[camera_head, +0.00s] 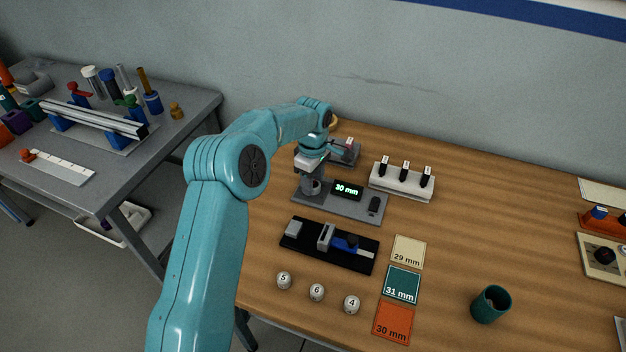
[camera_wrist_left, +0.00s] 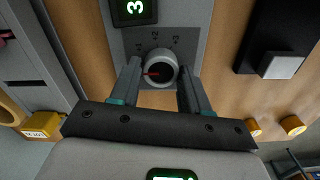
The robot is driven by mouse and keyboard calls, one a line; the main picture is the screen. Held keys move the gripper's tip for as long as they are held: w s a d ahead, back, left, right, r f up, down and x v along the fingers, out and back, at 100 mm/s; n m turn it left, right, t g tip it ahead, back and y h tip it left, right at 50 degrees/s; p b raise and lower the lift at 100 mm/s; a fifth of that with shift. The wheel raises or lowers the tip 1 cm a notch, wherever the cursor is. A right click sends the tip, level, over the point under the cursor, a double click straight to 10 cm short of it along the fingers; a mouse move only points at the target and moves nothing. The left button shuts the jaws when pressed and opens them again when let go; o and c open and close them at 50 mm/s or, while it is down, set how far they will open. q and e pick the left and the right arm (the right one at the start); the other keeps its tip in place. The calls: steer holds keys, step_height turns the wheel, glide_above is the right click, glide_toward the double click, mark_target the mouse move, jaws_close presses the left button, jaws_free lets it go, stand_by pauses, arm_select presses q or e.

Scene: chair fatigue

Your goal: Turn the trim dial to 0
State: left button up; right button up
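The trim dial (camera_wrist_left: 159,70) is a round light-rimmed knob with a dark face and a red pointer, which points left in the wrist view. In the head view the dial (camera_head: 312,188) sits at the left end of the grey gauge base (camera_head: 340,206). My right gripper is not in view.
A black fixture (camera_head: 330,245), numbered balls (camera_head: 317,292), coloured cards (camera_head: 401,285) and a green cup (camera_head: 491,304) lie nearer the front. A white rack (camera_head: 402,182) stands right. The table's right middle is clear.

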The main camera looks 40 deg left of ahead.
arm_select(q)
steer(key=shift+o, duration=1.1)
step_height(320, 180, up, 16)
steer(key=p, duration=0.2)
steer(key=shift+r, duration=0.2)
steer(key=shift+s, duration=0.1)
